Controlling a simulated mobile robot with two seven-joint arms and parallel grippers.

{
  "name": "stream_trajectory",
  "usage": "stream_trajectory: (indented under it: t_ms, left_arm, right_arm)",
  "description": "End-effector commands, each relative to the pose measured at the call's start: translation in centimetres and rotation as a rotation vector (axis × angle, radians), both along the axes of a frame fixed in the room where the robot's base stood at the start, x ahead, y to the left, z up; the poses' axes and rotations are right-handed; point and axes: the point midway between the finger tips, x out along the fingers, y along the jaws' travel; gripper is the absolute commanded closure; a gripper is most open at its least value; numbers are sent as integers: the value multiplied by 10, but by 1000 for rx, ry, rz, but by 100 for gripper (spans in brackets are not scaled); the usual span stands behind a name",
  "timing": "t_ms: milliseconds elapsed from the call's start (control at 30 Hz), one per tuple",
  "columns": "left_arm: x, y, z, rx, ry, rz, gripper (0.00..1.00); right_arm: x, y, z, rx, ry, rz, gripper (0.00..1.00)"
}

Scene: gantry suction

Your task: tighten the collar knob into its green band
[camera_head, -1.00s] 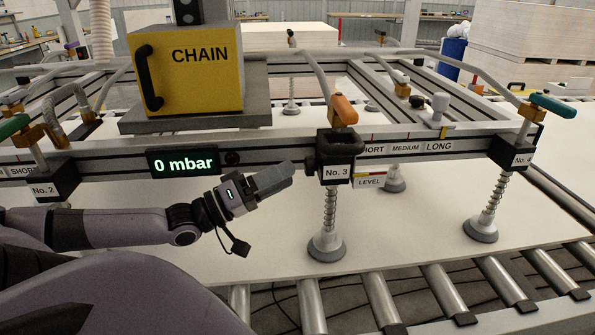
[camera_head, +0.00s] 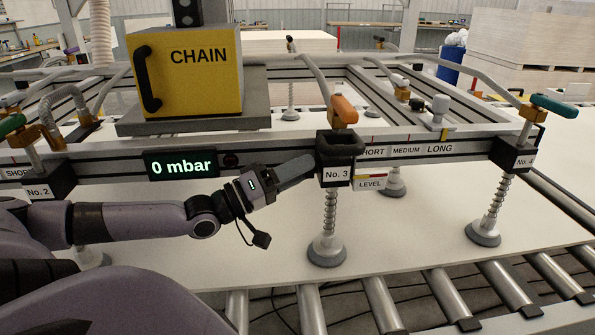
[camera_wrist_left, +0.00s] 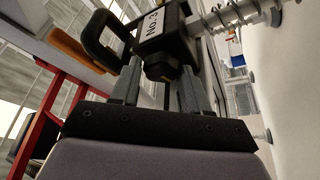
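The No. 3 collar block (camera_head: 335,150) is black and sits on the gantry's front rail, with an orange lever above and a spring suction cup below. In the left wrist view its black knob (camera_wrist_left: 163,66) faces me below the No. 3 label. My left gripper (camera_head: 312,162) is at the block's left side and hides the knob in the head view. In the wrist view its two fingers (camera_wrist_left: 160,80) are apart, with the knob between their tips; I cannot tell whether they touch it. A LEVEL label (camera_head: 370,184) shows red and yellow; I see no green band. My right gripper is out of view.
The rail (camera_head: 280,162) runs across, with a 0 mbar display (camera_head: 182,166) left of the block. Blocks No. 2 (camera_head: 50,182) and No. 4 (camera_head: 512,152) flank it. A white panel (camera_head: 400,235) and rollers (camera_head: 446,293) lie below. A yellow CHAIN box (camera_head: 195,85) stands behind.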

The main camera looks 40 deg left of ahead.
Motion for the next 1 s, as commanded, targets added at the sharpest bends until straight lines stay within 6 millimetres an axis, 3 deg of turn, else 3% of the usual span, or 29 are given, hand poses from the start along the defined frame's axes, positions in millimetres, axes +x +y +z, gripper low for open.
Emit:
stream_trajectory:
  t_ms: [33, 100, 467, 1000]
  left_arm:
    - [0, 0, 0, 0, 0, 0, 72]
    - [0, 0, 0, 0, 0, 0, 89]
    - [0, 0, -1, 44, -38, 1, 89]
    - [1, 1, -2, 321, -259, 0, 89]
  right_arm:
    - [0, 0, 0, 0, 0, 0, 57]
    - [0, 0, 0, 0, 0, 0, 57]
    - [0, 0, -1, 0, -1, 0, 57]
    - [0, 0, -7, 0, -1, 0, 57]
